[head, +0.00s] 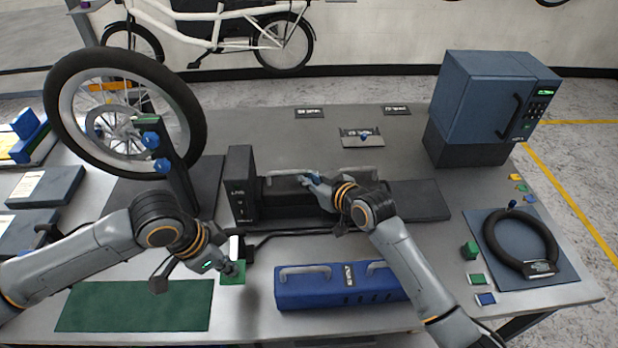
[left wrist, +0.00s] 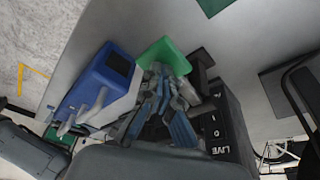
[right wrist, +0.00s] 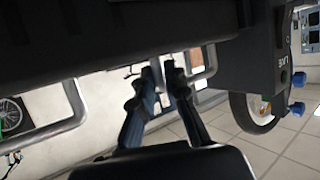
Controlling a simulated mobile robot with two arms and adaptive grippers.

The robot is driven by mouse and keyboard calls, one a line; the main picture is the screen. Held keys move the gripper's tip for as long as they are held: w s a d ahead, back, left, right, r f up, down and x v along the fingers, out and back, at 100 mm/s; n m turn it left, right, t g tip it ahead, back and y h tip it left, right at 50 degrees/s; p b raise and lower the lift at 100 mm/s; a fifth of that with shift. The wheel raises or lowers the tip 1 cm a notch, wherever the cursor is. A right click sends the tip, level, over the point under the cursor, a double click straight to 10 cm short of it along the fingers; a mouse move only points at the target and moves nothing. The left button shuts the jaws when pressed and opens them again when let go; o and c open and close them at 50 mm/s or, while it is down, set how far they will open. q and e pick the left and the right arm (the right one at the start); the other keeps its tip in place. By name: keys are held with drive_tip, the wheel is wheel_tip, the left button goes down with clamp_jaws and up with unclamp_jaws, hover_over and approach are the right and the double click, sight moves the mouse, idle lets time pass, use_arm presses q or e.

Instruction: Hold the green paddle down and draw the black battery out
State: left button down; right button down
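The black battery (head: 290,205) lies in a dark dock at the middle of the table, with a grey handle (head: 290,172) on its far side. A tall black end block (head: 241,190) stands at its left. The green paddle (head: 232,274) is in front of that block; it also shows in the left wrist view (left wrist: 166,52). My left gripper (head: 234,268) is at the paddle, its fingertips drawn together; whether it presses is hard to tell. My right gripper (head: 312,181) is beside the handle, fingertips slightly apart; in the right wrist view (right wrist: 162,70) they overlap the bar.
A blue battery (head: 335,292) with two grey handles lies in front, close to my right forearm. A green mat (head: 135,306) is at front left. A wheel stand (head: 175,165) rises at left.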

sight(376, 182)
drive_tip(key=shift+w+d, duration=0.1)
drive_tip(key=shift+d, duration=0.05)
use_arm(q)
drive_tip(key=shift+a, duration=0.1)
use_arm(e)
drive_tip(key=shift+d, duration=0.4)
drive_tip(key=shift+w+d+r, duration=0.1)
drive_tip(key=shift+d+r, duration=0.05)
drive_tip(key=shift+d, duration=1.75)
drive_tip(key=shift+d+r, duration=0.15)
drive_tip(key=shift+d, duration=6)
use_arm(q)
drive_tip(key=shift+w+r, duration=0.1)
drive_tip(key=shift+r, duration=3.35)
drive_tip(key=shift+r, duration=0.1)
drive_tip(key=v, duration=1.1)
drive_tip(key=shift+r, duration=0.4)
